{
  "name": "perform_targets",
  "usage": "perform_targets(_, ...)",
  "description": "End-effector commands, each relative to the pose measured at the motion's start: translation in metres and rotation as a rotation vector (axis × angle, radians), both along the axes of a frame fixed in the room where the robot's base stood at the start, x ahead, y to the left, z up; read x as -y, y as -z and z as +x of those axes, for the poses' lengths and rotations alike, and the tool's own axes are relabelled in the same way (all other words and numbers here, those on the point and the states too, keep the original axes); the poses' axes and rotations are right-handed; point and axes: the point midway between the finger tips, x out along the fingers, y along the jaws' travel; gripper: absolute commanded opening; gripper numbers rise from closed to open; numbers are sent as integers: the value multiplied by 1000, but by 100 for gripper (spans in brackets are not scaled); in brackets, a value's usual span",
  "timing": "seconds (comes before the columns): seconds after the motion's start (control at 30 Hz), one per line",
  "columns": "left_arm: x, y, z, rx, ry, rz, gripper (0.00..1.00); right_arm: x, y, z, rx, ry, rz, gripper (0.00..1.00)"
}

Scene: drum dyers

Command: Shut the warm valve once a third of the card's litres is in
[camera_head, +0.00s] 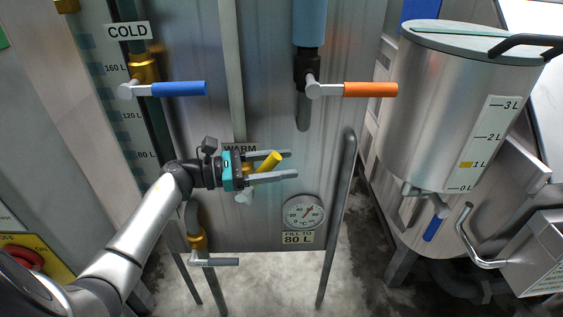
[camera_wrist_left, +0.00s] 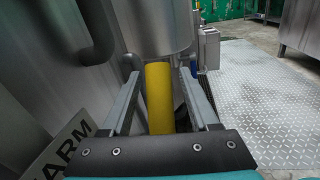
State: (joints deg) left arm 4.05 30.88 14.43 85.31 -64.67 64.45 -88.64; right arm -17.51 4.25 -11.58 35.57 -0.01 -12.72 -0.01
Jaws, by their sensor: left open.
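The warm valve's yellow handle (camera_head: 268,162) points up and right, tilted, in front of the steel drum, beside the WARM label (camera_head: 239,148). My left gripper (camera_head: 288,165) is open, its two fingers on either side of the yellow handle. In the left wrist view the yellow handle (camera_wrist_left: 160,98) stands between the fingers, with a visible gap on its right; contact on the left is unclear. The card (camera_head: 298,238) under the dial reads 80 L. The level scale (camera_head: 107,115) at left shows 160, 120 and 80 L; its water level is not clear. My right gripper is not in view.
The blue cold valve handle (camera_head: 180,89) and orange handle (camera_head: 370,90) both lie level above my gripper. A grey-handled valve (camera_head: 215,262) is below. A bent pipe (camera_head: 338,215) stands right of the dial (camera_head: 304,212). A steel dosing pot (camera_head: 450,110) hangs at right.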

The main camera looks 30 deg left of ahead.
Motion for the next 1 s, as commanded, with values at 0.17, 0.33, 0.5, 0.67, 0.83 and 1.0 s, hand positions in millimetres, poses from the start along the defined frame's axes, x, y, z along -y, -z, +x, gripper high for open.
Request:
perform_targets(0.17,2,0,2,-1,0,-1,61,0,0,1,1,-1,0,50)
perform_targets(0.33,2,0,2,-1,0,-1,56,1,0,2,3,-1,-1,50)
perform_targets(0.5,2,0,1,-1,0,-1,37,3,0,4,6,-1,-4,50)
perform_targets(0.67,2,0,1,-1,1,-1,19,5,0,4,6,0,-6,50)
perform_targets(0.83,2,0,1,-2,1,-1,0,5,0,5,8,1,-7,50)
perform_targets(1.0,2,0,1,-2,1,-1,0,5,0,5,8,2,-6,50)
